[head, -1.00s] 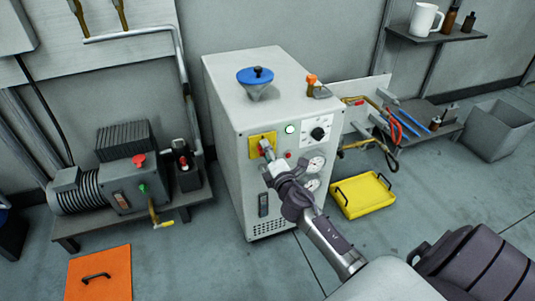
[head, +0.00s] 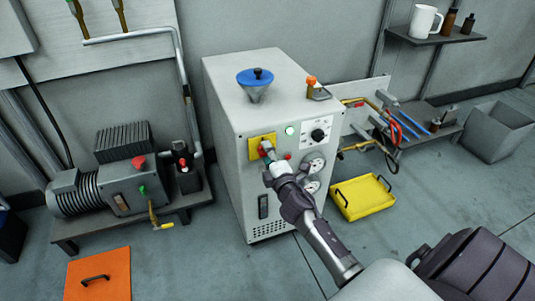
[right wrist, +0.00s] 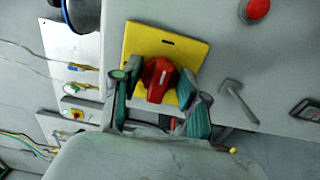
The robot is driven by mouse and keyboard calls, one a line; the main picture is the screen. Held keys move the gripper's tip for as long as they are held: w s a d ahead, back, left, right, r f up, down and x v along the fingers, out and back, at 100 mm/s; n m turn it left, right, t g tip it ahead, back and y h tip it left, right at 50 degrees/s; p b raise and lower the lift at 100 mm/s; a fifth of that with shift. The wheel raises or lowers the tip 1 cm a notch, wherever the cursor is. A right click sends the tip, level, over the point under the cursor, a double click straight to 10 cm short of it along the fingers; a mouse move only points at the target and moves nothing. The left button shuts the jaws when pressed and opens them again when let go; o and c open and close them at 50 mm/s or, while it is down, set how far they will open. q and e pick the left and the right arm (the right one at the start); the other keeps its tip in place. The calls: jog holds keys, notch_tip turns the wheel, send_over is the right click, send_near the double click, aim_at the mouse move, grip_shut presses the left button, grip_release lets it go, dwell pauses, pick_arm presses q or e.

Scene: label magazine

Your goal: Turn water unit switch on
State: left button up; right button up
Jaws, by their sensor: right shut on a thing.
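The water unit is a pale grey cabinet (head: 222,130) in the middle of the head view. Its front carries a yellow plate (head: 254,144) with a red rotary switch, mostly hidden there by my right gripper (head: 267,153). In the right wrist view the red switch (right wrist: 158,76) shows clearly on the yellow plate (right wrist: 185,48), with a white mark on its handle. My right gripper (right wrist: 160,92) is shut on the switch, with a finger on either side. A green light (head: 290,130) glows beside the plate. My left gripper is not in view.
The front also has a black knob (head: 318,135) and round gauges (head: 316,162). A blue-lidded funnel (head: 255,78) stands on top. A pump (head: 120,185) is at left, and a yellow tray (head: 362,196) lies on the floor at right.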

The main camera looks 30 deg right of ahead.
jog(key=o, duration=1.1)
jog(key=shift+d, duration=0.1)
jog(key=shift+s, duration=0.1)
jog(key=v, duration=1.2)
